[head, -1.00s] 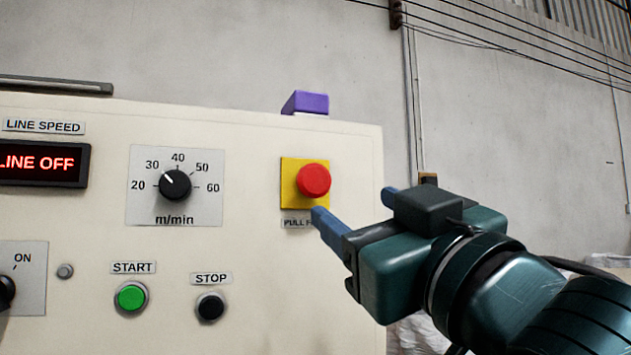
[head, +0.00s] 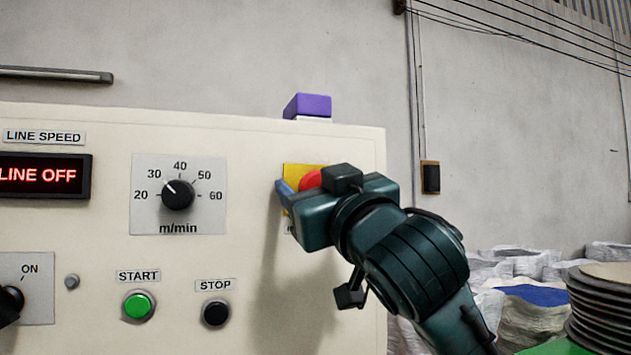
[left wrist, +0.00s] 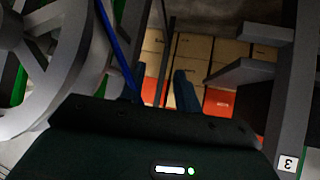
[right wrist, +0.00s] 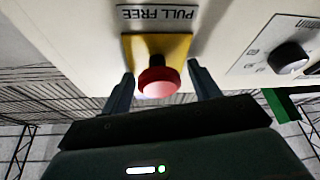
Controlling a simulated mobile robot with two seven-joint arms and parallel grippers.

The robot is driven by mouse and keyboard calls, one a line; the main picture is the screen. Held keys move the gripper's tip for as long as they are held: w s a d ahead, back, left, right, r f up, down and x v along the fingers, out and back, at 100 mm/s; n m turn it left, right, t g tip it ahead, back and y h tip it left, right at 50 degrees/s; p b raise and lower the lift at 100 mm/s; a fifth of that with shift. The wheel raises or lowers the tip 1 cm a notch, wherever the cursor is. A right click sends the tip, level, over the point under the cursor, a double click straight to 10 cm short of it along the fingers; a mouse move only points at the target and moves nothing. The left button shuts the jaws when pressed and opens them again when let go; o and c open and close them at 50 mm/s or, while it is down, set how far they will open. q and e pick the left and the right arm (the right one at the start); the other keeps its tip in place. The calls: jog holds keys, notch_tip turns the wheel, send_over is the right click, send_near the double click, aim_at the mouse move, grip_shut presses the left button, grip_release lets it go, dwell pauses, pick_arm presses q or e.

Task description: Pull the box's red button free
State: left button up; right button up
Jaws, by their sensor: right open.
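The red button (head: 311,180) sits on a yellow plate (head: 300,168) on the cream box front, partly hidden behind my right gripper in the head view. The right wrist view shows the red button (right wrist: 158,80) whole, on its yellow plate (right wrist: 180,44) beside the "PULL FREE" label. My right gripper (right wrist: 160,75) is open, with one finger on each side of the button. Gaps show between fingers and button. My left gripper (left wrist: 158,88) is open and empty in the left wrist view; it is outside the head view.
The speed knob (head: 177,194), green START button (head: 138,305) and black STOP button (head: 215,312) are left of my right gripper. A purple block (head: 308,105) tops the box. In the left wrist view, a blue cable (left wrist: 118,50) passes by the left finger, near grey frame bars (left wrist: 240,75).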

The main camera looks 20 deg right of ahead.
jog(key=shift+c, duration=0.4)
grip_shut()
jog(key=shift+s+f, duration=0.1)
jog(key=shift+s, duration=0.4)
jog(key=shift+c, duration=1.7)
grip_release()
jog(key=o, duration=0.3)
jog(key=shift+s, duration=0.25)
jog(key=shift+o, duration=0.6)
jog(key=shift+w, duration=0.15)
